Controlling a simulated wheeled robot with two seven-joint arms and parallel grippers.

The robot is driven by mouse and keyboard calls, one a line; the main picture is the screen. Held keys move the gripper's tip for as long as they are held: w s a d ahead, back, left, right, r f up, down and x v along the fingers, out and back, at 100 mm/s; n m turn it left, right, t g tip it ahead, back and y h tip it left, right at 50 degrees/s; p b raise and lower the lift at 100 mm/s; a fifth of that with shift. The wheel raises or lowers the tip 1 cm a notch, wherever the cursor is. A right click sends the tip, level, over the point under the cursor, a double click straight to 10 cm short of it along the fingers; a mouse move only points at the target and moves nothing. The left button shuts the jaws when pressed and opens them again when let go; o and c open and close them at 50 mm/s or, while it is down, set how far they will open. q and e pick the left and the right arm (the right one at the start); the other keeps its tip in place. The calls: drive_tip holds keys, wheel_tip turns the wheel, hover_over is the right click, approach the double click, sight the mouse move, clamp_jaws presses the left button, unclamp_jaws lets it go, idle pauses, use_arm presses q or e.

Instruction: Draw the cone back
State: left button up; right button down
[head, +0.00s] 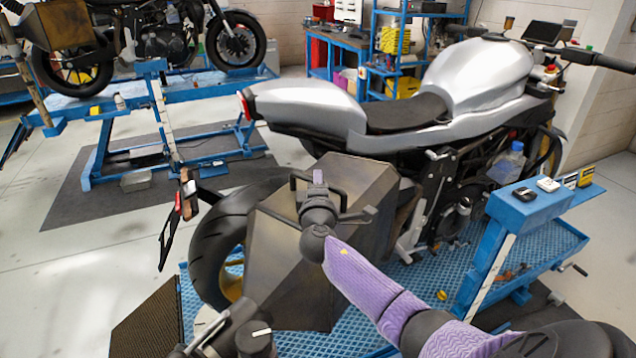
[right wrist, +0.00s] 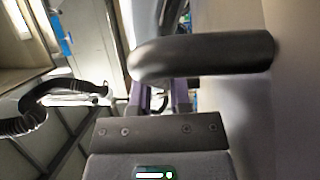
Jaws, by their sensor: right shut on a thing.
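The cone is a dark, brownish metal hood (head: 355,205) with flat, angled sides, standing just behind the motorcycle's rear wheel (head: 225,235). A black bar handle (head: 294,190) sticks out from it. My right gripper (head: 318,182) comes in from the lower right and is shut on the handle. In the right wrist view the handle (right wrist: 205,56) crosses as a thick dark bar, with the purple fingers (right wrist: 160,98) at it. The part of the handle between the fingers is mostly hidden. My left gripper is not in view.
The silver motorcycle (head: 480,75) stands on a blue lift (head: 440,285) just beyond the cone. A black knob (head: 253,337) is at the bottom edge. A second lift (head: 110,130) with another motorcycle stands at the back left. Grey floor (head: 50,260) is open at left.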

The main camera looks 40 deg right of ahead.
drive_tip(key=shift+a+r, duration=0.1)
idle(0.7)
drive_tip(key=p, duration=0.1)
hover_over(290, 229)
drive_tip(key=shift+w, duration=0.1)
drive_tip(key=c, duration=0.6)
unclamp_jaws()
drive_tip(key=v, duration=1)
